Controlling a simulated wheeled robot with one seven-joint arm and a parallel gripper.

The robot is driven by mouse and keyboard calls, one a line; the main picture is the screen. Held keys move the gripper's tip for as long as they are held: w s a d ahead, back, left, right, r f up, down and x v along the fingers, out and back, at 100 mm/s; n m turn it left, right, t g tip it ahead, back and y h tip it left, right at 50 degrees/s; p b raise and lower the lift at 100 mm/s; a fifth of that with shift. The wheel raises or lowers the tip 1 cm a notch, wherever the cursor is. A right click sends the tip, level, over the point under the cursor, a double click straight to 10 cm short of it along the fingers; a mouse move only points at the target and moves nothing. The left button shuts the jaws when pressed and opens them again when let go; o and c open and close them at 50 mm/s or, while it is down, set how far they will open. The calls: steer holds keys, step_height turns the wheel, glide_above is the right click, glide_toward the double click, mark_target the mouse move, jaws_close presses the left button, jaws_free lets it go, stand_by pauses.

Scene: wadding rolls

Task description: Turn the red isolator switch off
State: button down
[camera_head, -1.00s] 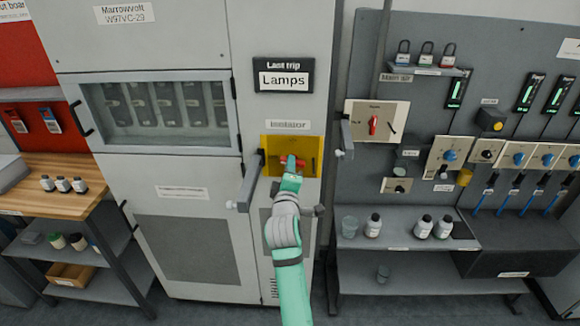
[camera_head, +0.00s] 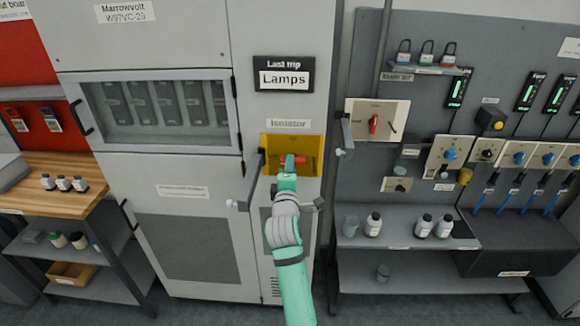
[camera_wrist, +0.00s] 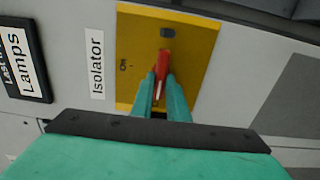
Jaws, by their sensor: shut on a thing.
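The red isolator switch (camera_head: 299,160) is a short red handle on a yellow plate (camera_head: 312,142), under the "Isolator" label on a grey cabinet. In the head view the handle lies roughly level. My gripper (camera_head: 289,168) is in front of the plate and hides part of the handle. In the wrist view, the red handle (camera_wrist: 164,63) sits between the two green fingertips of my gripper (camera_wrist: 163,82), which is shut on it. "ON" (camera_wrist: 124,65) is printed on the plate to one side, and a small dark block (camera_wrist: 167,32) is beyond the handle's end.
A grey lever door handle (camera_head: 252,180) sticks out just left of the yellow plate. Another red switch (camera_head: 374,124) on a cream plate is on the board to the right. A shelf with several bottles (camera_head: 423,226) stands at lower right. The floor in front is clear.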

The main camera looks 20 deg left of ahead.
steer(key=c, duration=1.7)
jaws_free()
steer(key=v, duration=1)
steer(key=shift+s+d, duration=0.1)
steer(key=shift+s, duration=0.3)
steer(key=s+d+f+m+h, duration=0.1)
steer(key=s+d+f+m, duration=0.45)
steer(key=s+f, duration=0.45)
steer(key=s+d+f+m+h, duration=0.2)
steer(key=s+d+f+m, duration=0.2)
steer(key=s+f+m, duration=0.5)
steer(key=s+d+f+m, duration=0.1)
steer(key=s+d+m, duration=0.1)
steer(key=s, duration=0.7)
steer(key=s+d+f+m+g+h, duration=0.1)
steer(key=s+d+m, duration=0.1)
steer(key=s+d, duration=0.3)
steer(key=s+d+f+m+g+h, duration=0.1)
steer(key=s+d+f+m, duration=0.1)
steer(key=s, duration=1.1)
steer(key=shift+d+m, duration=0.45)
steer(key=shift+d, duration=0.65)
